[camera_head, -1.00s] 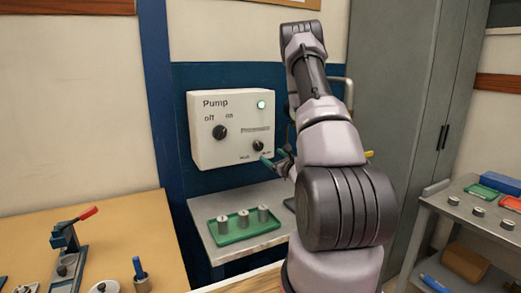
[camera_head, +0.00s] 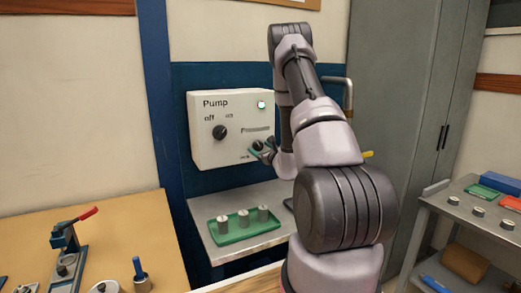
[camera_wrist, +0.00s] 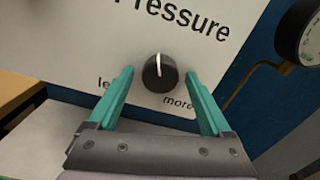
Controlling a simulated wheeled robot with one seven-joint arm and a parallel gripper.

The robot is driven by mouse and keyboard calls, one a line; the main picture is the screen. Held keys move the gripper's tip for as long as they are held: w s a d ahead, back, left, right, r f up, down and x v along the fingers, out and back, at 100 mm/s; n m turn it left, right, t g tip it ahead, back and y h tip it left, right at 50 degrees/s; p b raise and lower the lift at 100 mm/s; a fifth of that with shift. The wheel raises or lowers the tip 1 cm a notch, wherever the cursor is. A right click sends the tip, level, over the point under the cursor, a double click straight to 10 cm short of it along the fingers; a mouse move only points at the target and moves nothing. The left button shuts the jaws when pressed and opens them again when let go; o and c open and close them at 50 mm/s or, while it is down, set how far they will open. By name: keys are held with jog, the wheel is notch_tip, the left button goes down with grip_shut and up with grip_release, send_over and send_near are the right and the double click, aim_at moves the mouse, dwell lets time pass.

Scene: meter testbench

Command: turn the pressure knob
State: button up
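The pressure knob (camera_wrist: 160,73) is a black round knob with a white pointer line, on the white pump box (camera_head: 205,150) below the word "Pressure". In the wrist view its pointer stands close to upright, between the "less" label, partly hidden, and the "more" label. The knob also shows in the head view (camera_head: 257,145), low on the right of the box. My gripper (camera_wrist: 158,75) is open, its two teal fingers spread with the knob between their tips and a gap on each side. In the head view my gripper (camera_head: 262,150) is at the knob, partly hiding it.
A second black knob (camera_head: 220,132) for off and on and a lit green lamp (camera_head: 262,105) are on the same box. A green tray (camera_head: 222,238) with metal cylinders stands on the shelf below. A round gauge (camera_wrist: 305,38) is at the right in the wrist view.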

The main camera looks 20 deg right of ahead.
grip_shut()
jog(key=shift+m, duration=0.7)
jog(key=shift+o, duration=0.6)
grip_release()
jog(key=shift+s, duration=0.1)
jog(key=s, duration=1)
jog(key=shift+s+d, duration=0.15)
jog(key=shift+s, duration=0.2)
